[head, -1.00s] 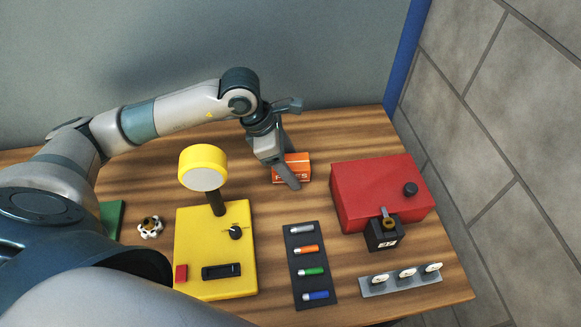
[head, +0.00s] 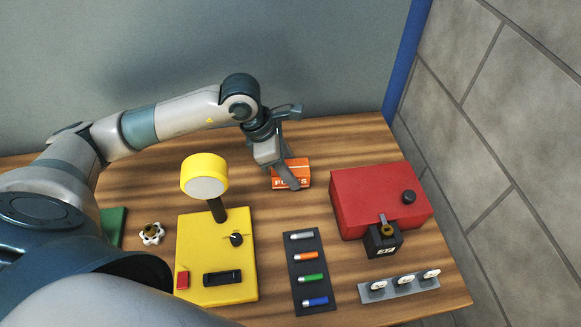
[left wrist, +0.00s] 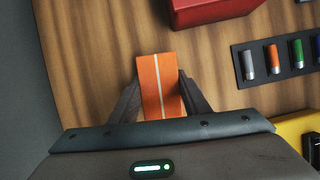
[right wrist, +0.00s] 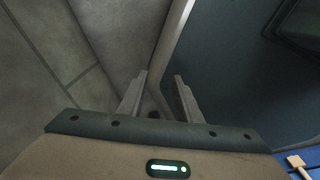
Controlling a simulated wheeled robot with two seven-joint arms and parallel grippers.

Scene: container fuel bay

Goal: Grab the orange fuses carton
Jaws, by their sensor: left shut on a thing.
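The orange fuses carton (head: 298,171) stands at the back of the wooden table, left of the red box. My left gripper (head: 285,180) is shut on it, one finger across its front face. In the left wrist view the carton (left wrist: 160,85), with a pale stripe along it, sits between both fingers of the left gripper (left wrist: 160,92). The finger hides part of the carton's lettering in the head view. My right gripper (right wrist: 160,85) shows only in the right wrist view, with its fingers apart and nothing between them.
A red box (head: 375,200) with a black padlock (head: 383,240) stands to the right. A yellow unit (head: 215,265) with a round lamp stands in front. A dark strip of coloured fuses (head: 312,270) and a grey strip with white tags (head: 400,286) lie near the front edge.

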